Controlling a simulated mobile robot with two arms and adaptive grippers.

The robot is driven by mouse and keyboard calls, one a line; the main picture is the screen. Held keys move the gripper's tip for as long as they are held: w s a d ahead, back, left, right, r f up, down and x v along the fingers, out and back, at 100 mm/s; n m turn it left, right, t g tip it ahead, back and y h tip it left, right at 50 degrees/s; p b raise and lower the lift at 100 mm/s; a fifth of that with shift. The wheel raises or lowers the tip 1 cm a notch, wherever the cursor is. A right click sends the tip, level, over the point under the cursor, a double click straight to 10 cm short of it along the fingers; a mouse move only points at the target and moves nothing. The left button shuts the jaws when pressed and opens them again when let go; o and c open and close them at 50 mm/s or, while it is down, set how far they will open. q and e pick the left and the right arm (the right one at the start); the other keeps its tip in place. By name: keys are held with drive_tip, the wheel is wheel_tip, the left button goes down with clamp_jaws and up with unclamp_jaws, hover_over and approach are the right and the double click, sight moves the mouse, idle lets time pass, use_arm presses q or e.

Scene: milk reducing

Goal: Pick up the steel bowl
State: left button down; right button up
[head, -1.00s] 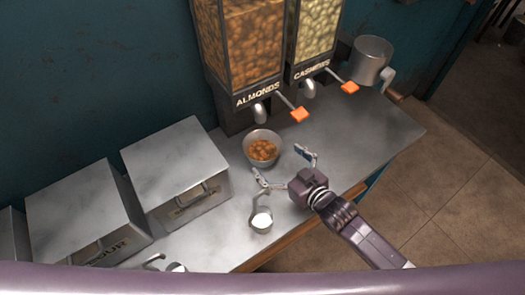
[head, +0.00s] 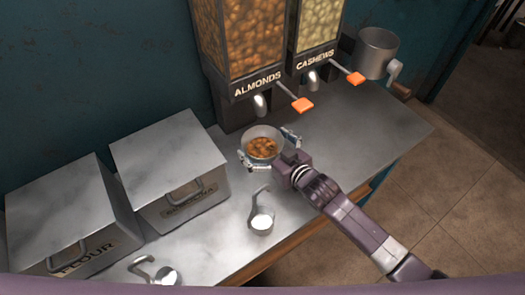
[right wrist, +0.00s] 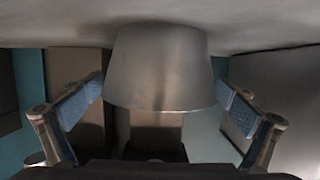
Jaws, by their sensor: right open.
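The steel bowl (head: 262,133) stands upright on the metal counter below the almond dispenser, with brown almonds (head: 262,147) inside. My right gripper (head: 270,152) is open around the bowl, one finger on its left side and one on its right. In the right wrist view the bowl (right wrist: 160,70) fills the middle between the two blue-padded fingers, and a gap shows on each side. My left gripper is not in view.
Metal boxes (head: 168,165) stand to the left. Dispensers with orange levers (head: 302,104) rise behind. A steel pot (head: 375,52) stands at the back right. The counter's right part is clear.

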drive_tip(key=shift+r, duration=0.1)
drive_tip(key=c, duration=1.2)
drive_tip(key=shift+o, duration=0.2)
